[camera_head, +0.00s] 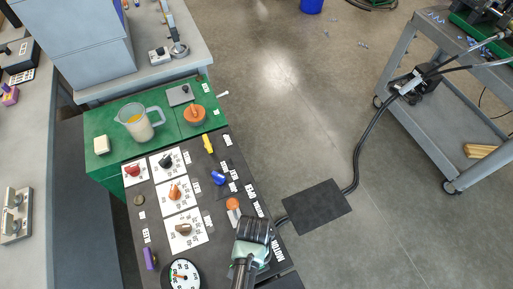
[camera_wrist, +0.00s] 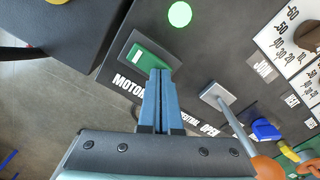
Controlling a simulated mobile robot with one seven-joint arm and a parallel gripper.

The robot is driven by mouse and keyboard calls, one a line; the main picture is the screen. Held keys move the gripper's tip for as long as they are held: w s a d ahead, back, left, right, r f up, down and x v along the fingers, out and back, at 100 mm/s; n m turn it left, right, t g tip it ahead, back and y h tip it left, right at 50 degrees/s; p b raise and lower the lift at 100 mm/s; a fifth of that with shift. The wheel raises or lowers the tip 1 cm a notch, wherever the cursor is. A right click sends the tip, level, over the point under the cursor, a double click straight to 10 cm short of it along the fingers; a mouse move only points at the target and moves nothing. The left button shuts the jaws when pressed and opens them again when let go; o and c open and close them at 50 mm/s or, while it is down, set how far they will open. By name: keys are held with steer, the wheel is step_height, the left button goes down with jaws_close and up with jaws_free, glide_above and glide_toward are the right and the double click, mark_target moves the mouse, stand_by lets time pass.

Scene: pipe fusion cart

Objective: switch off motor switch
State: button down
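The motor switch (camera_wrist: 147,60) is a green rocker in a dark frame. It sits on the dark control panel beside the "MOTOR" label in the wrist view. My gripper (camera_wrist: 160,72) has its two blue fingers together with nothing between them. The fingertips overlap the lower right of the switch in that view; I cannot tell whether they touch it. In the head view my gripper (camera_head: 253,229) is over the lower right edge of the panel, beside the "MOTOR" lettering, and it hides the switch there.
A round green light (camera_wrist: 179,14) is lit near the switch. A lever (camera_wrist: 226,110) with an orange knob and a blue handle (camera_wrist: 265,128) stand to the right. Several dials are on the panel (camera_head: 213,187). A grey cart (camera_head: 424,137) stands across open floor.

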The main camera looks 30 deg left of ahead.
steer(key=shift+f, duration=0.25)
steer(key=shift+r, duration=0.1)
step_height(320, 180, up, 7)
steer(key=p, duration=0.7)
steer(key=shift+w, duration=0.1)
stand_by(0.5)
